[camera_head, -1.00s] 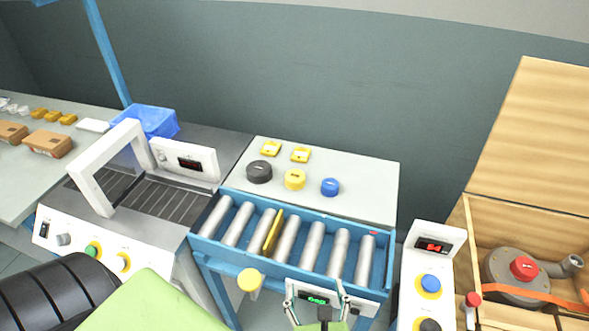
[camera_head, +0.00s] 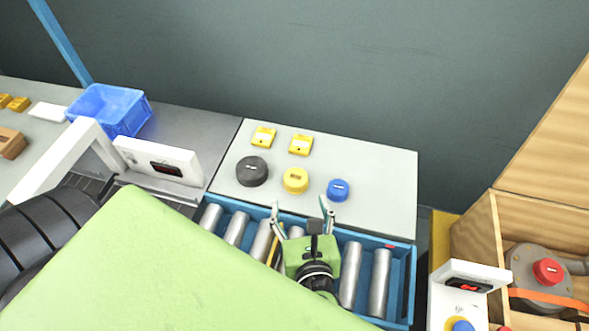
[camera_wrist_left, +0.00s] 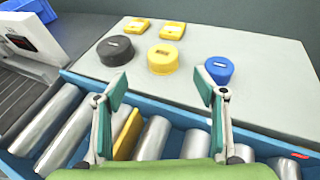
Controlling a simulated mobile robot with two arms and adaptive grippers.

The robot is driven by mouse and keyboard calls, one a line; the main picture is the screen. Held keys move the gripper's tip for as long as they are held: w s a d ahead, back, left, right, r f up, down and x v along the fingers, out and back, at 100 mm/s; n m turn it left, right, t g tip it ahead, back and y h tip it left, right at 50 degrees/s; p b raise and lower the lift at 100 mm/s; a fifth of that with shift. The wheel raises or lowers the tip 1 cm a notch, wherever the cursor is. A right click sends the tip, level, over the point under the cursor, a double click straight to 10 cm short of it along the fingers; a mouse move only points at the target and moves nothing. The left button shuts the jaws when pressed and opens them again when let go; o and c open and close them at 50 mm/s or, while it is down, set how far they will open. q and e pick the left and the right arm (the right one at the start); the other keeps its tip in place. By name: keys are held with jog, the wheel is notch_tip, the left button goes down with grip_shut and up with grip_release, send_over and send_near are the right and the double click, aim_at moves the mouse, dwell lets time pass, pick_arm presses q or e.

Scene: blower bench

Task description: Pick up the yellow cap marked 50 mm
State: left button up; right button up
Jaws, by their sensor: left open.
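The yellow cap (camera_head: 295,180) stands on the pale bench top between a black cap (camera_head: 252,171) and a blue cap (camera_head: 338,190). It also shows in the left wrist view (camera_wrist_left: 163,59), where its marking is too small to read. My left gripper (camera_head: 302,212) is open and empty, with its fingers spread over the near edge of the bench top, short of the yellow cap. In the left wrist view its fingertips (camera_wrist_left: 161,88) are on either side of and below the cap. My right gripper is not in view.
Two yellow blocks (camera_head: 263,137) (camera_head: 301,145) lie behind the caps. A blue-framed roller conveyor (camera_head: 400,290) runs below the bench top. A blue bin (camera_head: 108,108) stands at left, and a wooden crate (camera_head: 478,233) at right. The bench top's right side is clear.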

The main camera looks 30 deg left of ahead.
aim_at(296, 179)
pick_arm(q)
jog(key=x, duration=0.3)
jog(key=shift+w+a, duration=0.15)
jog(key=x, duration=0.2)
jog(key=shift+w+a+f, duration=0.15)
jog(key=shift+w, duration=0.05)
jog(key=shift+w+a, duration=0.1)
jog(key=shift+w, duration=0.05)
jog(key=shift+w+a+f+p, duration=0.15)
jog(key=shift+w+a+p, duration=0.25)
jog(key=shift+w, duration=0.3)
jog(key=x, duration=0.2)
jog(key=shift+w+a+f, duration=0.1)
jog(key=shift+w+f, duration=0.05)
jog(key=shift+w, duration=0.15)
jog(key=shift+w+a+f, duration=0.15)
jog(key=shift+w+a, duration=0.05)
jog(key=shift+w, duration=0.1)
jog(key=shift+w+a, duration=0.1)
jog(key=c, duration=1)
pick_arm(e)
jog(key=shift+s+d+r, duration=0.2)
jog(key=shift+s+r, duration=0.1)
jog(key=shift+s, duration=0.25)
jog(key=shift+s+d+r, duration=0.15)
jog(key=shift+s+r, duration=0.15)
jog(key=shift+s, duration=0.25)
